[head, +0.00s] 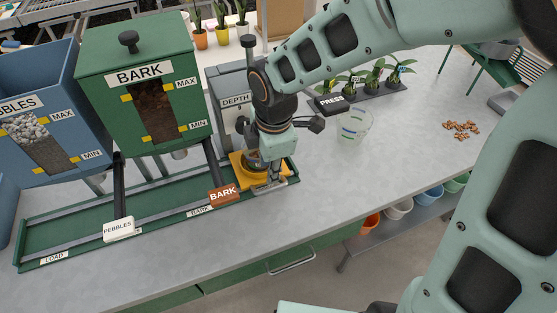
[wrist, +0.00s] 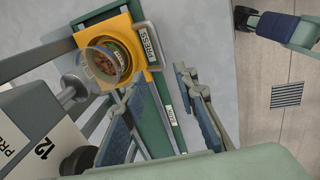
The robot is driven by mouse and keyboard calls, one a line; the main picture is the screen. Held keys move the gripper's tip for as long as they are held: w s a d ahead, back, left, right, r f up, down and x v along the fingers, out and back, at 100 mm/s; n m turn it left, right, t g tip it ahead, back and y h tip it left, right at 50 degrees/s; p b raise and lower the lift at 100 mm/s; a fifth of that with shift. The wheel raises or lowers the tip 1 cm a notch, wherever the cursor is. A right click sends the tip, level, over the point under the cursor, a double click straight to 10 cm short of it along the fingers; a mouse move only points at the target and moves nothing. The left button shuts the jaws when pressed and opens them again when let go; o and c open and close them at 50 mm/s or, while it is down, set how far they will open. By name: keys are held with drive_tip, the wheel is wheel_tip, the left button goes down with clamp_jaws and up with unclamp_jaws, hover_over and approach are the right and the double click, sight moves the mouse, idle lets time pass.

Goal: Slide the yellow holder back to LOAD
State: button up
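The yellow holder (head: 238,167) sits at the right end of the green rail (head: 100,238), under the press. The LOAD label (head: 54,257) is at the rail's far left end. In the wrist view the holder (wrist: 128,27) is at the upper left, with a round pot (wrist: 108,62) of brown bits in it, partly behind a clear ring. My gripper (head: 268,186) is low at the holder's front right side, hiding part of it. In the wrist view my gripper's fingers (wrist: 160,84) are apart with nothing clearly held between them. Contact with the holder cannot be told.
The green BARK hopper (head: 140,85) and blue PEBBLES hopper (head: 45,115) stand over the rail. The orange BARK lever tag (head: 223,194) and white PEBBLES tag (head: 118,229) hang at the rail. A clear cup (head: 355,124) stands to the right; the front counter is bare.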

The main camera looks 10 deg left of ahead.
sight(266, 190)
drive_tip(key=shift+n, duration=0.3)
drive_tip(key=f+b, duration=0.1)
drive_tip(key=f, duration=0.2)
drive_tip(key=w+a+f+b, duration=0.1)
drive_tip(key=f, duration=0.6)
drive_tip(key=shift+w+a+f+b, duration=0.15)
drive_tip(key=shift+w+f+b, duration=0.15)
drive_tip(key=shift+b, duration=0.1)
drive_tip(key=shift+c, duration=0.5)
clamp_jaws()
